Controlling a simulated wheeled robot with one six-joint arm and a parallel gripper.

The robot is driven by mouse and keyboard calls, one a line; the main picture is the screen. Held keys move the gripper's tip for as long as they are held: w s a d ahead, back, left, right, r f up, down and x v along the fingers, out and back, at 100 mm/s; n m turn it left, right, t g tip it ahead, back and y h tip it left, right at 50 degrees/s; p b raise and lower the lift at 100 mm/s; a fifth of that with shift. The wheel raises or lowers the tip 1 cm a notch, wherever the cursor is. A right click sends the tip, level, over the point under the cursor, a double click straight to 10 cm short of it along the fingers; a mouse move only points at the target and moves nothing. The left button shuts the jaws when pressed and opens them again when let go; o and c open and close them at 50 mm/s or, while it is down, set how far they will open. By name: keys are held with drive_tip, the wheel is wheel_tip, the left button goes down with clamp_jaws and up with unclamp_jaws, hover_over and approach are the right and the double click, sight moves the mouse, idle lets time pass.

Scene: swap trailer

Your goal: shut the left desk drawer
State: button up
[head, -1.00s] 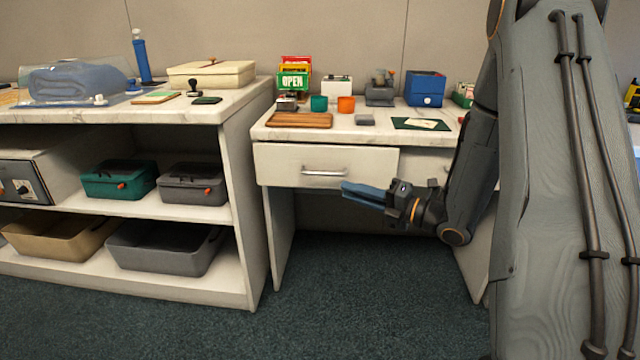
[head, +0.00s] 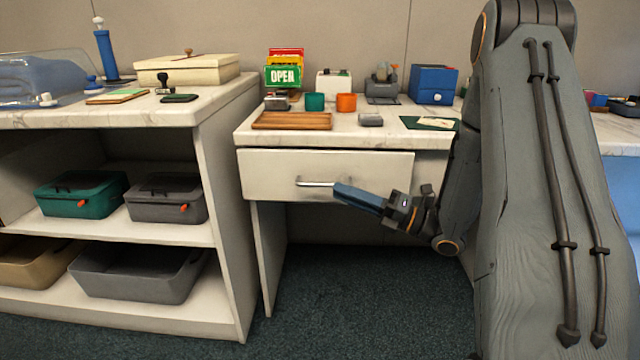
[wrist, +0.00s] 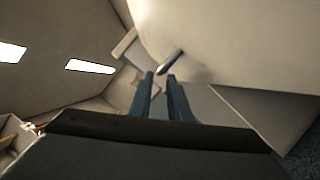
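The left desk drawer (head: 270,172) has a plain pale front below the desk top in the head view. It looks slightly forward of the desk, but I cannot tell how far. Its metal bar handle (head: 312,183) is partly covered by my fingertips. My gripper (head: 340,190) is at the right end of the handle, in front of the drawer. In the wrist view the handle (wrist: 170,61) lies just beyond the fingertips of my gripper (wrist: 160,76).
The desk top (head: 375,133) holds a wooden board (head: 292,121), an orange cup (head: 346,103), a blue box (head: 433,84) and other small items. A shelf unit (head: 228,170) with bins stands close on the left. The floor under the desk (head: 350,270) is clear.

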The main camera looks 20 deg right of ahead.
sight(322, 185)
drive_tip(key=b+x, duration=0.1)
drive_tip(key=x, duration=0.5)
drive_tip(key=shift+w+a, duration=0.15)
drive_tip(key=shift+a, duration=0.05)
clamp_jaws()
